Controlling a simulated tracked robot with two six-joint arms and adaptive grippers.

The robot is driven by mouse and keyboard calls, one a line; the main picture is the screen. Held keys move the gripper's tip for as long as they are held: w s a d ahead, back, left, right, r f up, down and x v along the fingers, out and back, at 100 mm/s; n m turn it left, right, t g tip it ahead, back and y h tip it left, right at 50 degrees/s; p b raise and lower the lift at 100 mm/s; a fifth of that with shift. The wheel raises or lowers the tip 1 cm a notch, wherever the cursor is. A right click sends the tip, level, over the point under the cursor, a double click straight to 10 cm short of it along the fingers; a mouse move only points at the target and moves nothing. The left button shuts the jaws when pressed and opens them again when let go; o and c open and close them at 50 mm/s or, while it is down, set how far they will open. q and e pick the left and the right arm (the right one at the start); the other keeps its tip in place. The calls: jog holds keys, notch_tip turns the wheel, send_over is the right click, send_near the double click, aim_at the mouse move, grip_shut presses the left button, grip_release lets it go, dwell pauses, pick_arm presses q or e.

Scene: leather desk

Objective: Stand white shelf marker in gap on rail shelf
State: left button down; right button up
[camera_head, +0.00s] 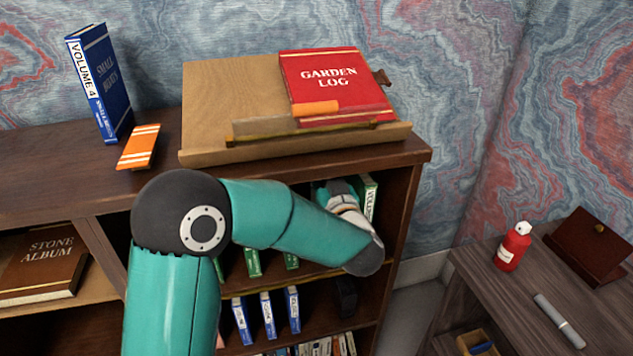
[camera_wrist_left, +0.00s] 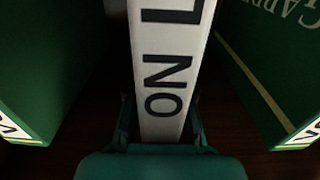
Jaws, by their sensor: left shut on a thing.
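The white shelf marker (camera_wrist_left: 165,70) shows in the left wrist view as a pale strip with dark letters reading "ON L", its far end cut off by the frame. My left gripper (camera_wrist_left: 160,125) is shut on its near part. A green book (camera_wrist_left: 50,75) stands to its left and another (camera_wrist_left: 262,70) to its right, with dark space between. In the head view my left arm reaches into the upper shelf, beside a green book (camera_head: 368,196); its fingers and the marker are hidden there. I cannot tell whether the marker touches the shelf board. My right gripper is out of view.
Above the shelf, a sloped wooden stand (camera_head: 215,100) holds a red Garden Log (camera_head: 325,90). Blue books (camera_head: 267,315) stand on the lower shelf. A red bottle (camera_head: 513,246) stands on the right desk.

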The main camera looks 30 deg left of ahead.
pick_arm(q)
jog(key=shift+w+a, duration=0.15)
jog(key=shift+a, duration=0.1)
jog(key=f, duration=0.3)
jog(key=shift+w+a+f, duration=0.25)
jog(key=shift+f, duration=0.15)
jog(key=c, duration=1)
grip_release()
jog(key=shift+r, duration=0.2)
